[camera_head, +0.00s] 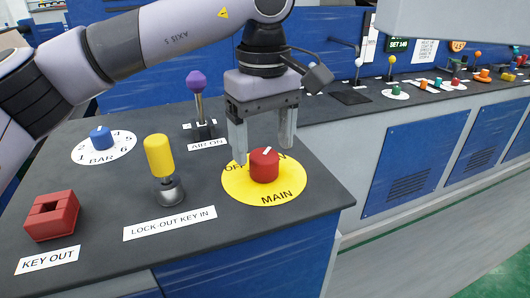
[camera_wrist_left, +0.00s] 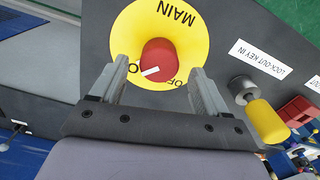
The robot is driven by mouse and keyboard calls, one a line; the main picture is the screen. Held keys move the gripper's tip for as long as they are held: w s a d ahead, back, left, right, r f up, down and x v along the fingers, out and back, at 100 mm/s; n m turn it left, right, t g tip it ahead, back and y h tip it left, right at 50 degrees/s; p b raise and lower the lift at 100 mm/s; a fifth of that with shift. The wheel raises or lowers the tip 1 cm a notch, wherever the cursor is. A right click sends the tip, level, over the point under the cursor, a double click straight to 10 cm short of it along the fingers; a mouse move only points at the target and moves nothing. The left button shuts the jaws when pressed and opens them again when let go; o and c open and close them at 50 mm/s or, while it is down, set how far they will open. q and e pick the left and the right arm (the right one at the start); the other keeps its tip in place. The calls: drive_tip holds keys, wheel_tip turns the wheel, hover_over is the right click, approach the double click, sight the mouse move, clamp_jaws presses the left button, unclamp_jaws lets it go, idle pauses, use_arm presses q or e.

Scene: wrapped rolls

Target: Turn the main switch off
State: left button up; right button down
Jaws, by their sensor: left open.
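The main switch is a red round knob (camera_head: 264,167) on a yellow disc (camera_head: 290,187) lettered MAIN, near the right corner of the dark worktop. A white mark on its top points to the far side in the head view. In the left wrist view the red knob (camera_wrist_left: 158,55) has its mark toward lettering starting with O, partly hidden. My left gripper (camera_head: 264,153) points down over the disc, open, with one finger on each side of the knob. It also shows in the left wrist view (camera_wrist_left: 158,68). Gaps show between fingers and knob there. My right gripper is not in view.
A yellow lock-out key (camera_head: 160,157) stands left of the disc. A purple-topped AIR ON lever (camera_head: 197,88) stands behind. A blue BAR dial (camera_head: 101,138) and a red KEY OUT block (camera_head: 52,216) are further left. Another panel with several controls (camera_head: 455,85) runs right.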

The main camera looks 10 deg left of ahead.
sight(264, 155)
use_arm(q)
drive_tip(key=shift+f, duration=1.85)
drive_tip(key=c, duration=1)
drive_tip(key=shift+c, duration=0.2)
